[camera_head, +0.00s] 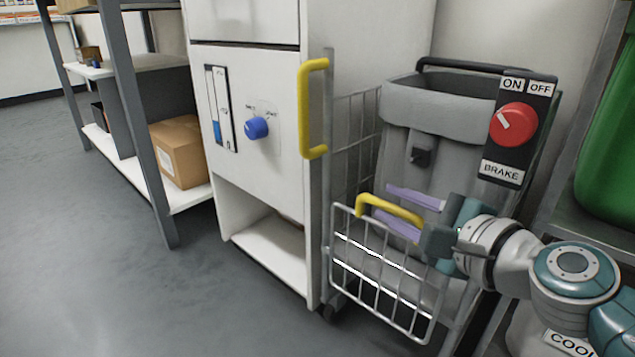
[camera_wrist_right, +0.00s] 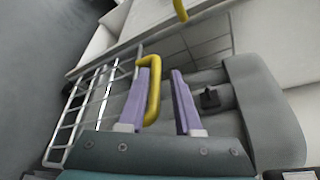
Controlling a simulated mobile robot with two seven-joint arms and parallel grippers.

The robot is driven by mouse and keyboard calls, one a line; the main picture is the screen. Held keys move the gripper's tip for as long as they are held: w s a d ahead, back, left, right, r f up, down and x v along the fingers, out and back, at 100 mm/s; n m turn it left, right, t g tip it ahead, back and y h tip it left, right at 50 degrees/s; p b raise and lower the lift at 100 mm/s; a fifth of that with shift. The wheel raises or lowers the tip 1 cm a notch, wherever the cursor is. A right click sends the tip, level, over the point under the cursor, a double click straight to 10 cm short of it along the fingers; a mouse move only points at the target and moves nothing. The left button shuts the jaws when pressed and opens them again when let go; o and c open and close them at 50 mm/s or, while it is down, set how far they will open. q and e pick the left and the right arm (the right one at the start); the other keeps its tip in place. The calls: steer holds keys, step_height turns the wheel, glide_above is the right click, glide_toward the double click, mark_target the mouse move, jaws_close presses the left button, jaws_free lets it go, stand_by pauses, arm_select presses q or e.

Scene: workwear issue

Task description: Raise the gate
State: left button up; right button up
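The gate (camera_head: 383,309) is a low silver wire panel across the front of a wheeled trolley, with a yellow handle (camera_head: 372,203) on its top bar. It also shows on the left in the right wrist view (camera_wrist_right: 85,118). My right gripper (camera_head: 384,201) is at this handle with its two purple fingers apart. In the wrist view the handle (camera_wrist_right: 155,95) lies between the fingers, close against the left one; I cannot tell whether they touch. A clear gap separates the handle from the other finger. My left gripper is in neither view.
A grey bin-like body (camera_head: 440,125) sits in the trolley behind the gate. A brake panel with a red knob (camera_head: 513,125) is above it. A taller yellow handle (camera_head: 314,108) and a white cabinet (camera_head: 255,180) stand left. Open floor (camera_head: 110,290) lies front left.

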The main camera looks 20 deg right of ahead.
steer(key=v, duration=0.7)
steer(key=shift+s+p, duration=0.2)
steer(key=shift+p, duration=0.15)
steer(key=shift+d, duration=0.1)
